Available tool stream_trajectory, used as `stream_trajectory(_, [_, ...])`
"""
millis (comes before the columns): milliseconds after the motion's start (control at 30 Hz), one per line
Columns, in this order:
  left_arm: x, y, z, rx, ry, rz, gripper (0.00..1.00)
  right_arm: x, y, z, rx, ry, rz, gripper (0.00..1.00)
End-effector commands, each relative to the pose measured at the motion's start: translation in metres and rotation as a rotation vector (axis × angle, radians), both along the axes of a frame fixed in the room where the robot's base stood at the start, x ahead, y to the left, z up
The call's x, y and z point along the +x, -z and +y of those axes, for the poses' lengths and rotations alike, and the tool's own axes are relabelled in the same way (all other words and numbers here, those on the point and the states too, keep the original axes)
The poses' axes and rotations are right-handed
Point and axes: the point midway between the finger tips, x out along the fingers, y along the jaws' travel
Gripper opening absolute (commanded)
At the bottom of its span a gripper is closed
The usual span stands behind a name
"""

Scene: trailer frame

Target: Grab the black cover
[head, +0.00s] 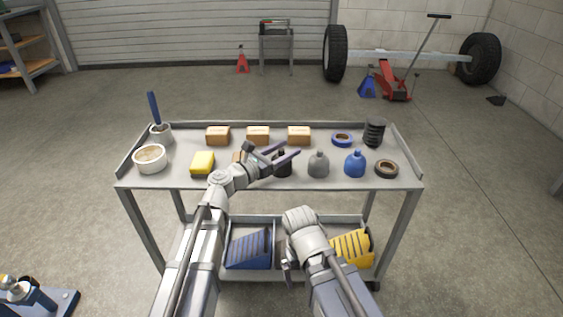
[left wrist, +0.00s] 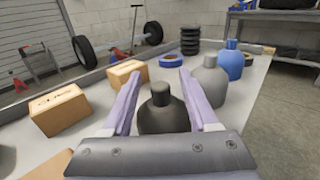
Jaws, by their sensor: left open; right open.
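A black ribbed cylinder (head: 374,132), possibly the black cover, stands at the tabletop's back right; it also shows in the left wrist view (left wrist: 190,41). A dark bottle (head: 283,167) with a black cap stands near the front middle. My left gripper (head: 289,149) is open above the cart top at this bottle. In the left wrist view the bottle (left wrist: 163,115) shows between the two fingers, upright; whether they touch it I cannot tell. My right gripper (head: 288,259) is low in front of the cart, partly hidden by its own arm, and holds nothing visible.
A grey bottle (head: 318,166) and a blue bottle (head: 355,165) stand right of the dark one. Several cardboard boxes (head: 258,135) line the back. A yellow sponge (head: 203,163) and white tub (head: 150,158) are left. Bins (head: 249,250) fill the lower shelf.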

Motion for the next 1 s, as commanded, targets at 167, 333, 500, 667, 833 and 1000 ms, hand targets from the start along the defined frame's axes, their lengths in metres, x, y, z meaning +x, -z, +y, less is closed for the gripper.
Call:
stream_trajectory(167, [0.0105,-0.0001,-0.0117,0.000,0.000,0.000,0.60,0.0000,-0.0001,0.0000,0.000,0.000,0.000,1.00])
stream_trajectory(333, [0.0095,-0.0001,-0.0112,0.000,0.000,0.000,0.58,0.0000,-0.0001,0.0000,0.000,0.000,0.000,1.00])
stream_trajectory(500, [0.0094,-0.0001,-0.0112,0.000,0.000,0.000,0.39,0.0000,-0.0001,0.0000,0.000,0.000,0.000,1.00])
stream_trajectory(667, [0.0093,-0.0001,-0.0112,0.000,0.000,0.000,0.21,0.0000,-0.0001,0.0000,0.000,0.000,0.000,1.00])
stream_trajectory(833, [0.0094,-0.0001,-0.0111,0.000,0.000,0.000,0.02,0.0000,-0.0001,0.0000,0.000,0.000,0.000,1.00])
stream_trajectory(1000, [0.0094,-0.0001,-0.0111,0.000,0.000,0.000,0.00,0.0000,-0.0001,0.0000,0.000,0.000,0.000,1.00])
